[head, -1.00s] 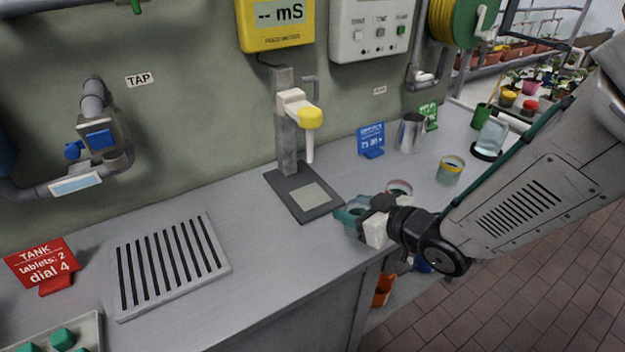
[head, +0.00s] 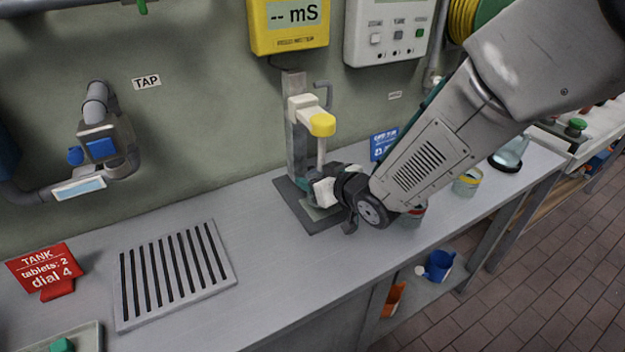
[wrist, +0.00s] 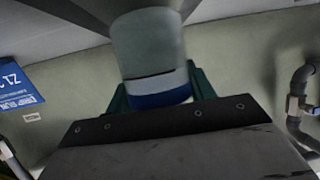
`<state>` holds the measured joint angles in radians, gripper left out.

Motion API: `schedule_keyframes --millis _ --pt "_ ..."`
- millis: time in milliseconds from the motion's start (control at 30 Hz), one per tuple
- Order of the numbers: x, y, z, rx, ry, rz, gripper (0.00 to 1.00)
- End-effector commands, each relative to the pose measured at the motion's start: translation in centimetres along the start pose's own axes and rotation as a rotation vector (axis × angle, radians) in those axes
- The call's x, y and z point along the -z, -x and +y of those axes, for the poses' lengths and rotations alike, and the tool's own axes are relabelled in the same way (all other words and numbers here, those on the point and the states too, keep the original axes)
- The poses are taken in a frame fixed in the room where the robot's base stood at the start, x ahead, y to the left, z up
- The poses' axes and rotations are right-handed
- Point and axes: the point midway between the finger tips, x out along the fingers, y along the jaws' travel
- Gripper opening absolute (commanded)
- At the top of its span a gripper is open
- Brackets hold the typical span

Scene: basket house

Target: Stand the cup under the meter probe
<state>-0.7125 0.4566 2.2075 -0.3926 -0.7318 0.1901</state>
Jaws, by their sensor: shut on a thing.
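My gripper (head: 322,188) is at the meter stand, low over its dark base plate (head: 290,205). In the wrist view its green fingers are shut on a grey cup (wrist: 150,45) with a white and blue band. In the head view the cup is mostly hidden by the gripper, so I cannot tell whether it touches the plate. The meter probe (head: 321,152), a pale rod below a yellow cap (head: 322,125), comes down right at the gripper. I cannot tell whether its tip is inside the cup. The yellow meter (head: 290,22) on the wall reads "-- mS".
A red-banded cup (head: 412,216) stands partly behind my arm, with a yellow-banded cup (head: 467,183) further right. A blue card (head: 380,147) is behind the arm. The drain grate (head: 172,270) and red tank card (head: 42,270) are left. The counter between grate and stand is clear.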

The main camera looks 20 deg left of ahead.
Motion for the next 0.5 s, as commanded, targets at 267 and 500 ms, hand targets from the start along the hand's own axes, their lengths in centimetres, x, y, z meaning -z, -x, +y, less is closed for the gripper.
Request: schedule_keyframes --millis 267,500 --pt "-1.21 -0.22 -0.02 0.001 0.0 -0.005 0.29" --pt "-1.47 -0.34 -0.08 0.002 0.0 -0.006 0.76"
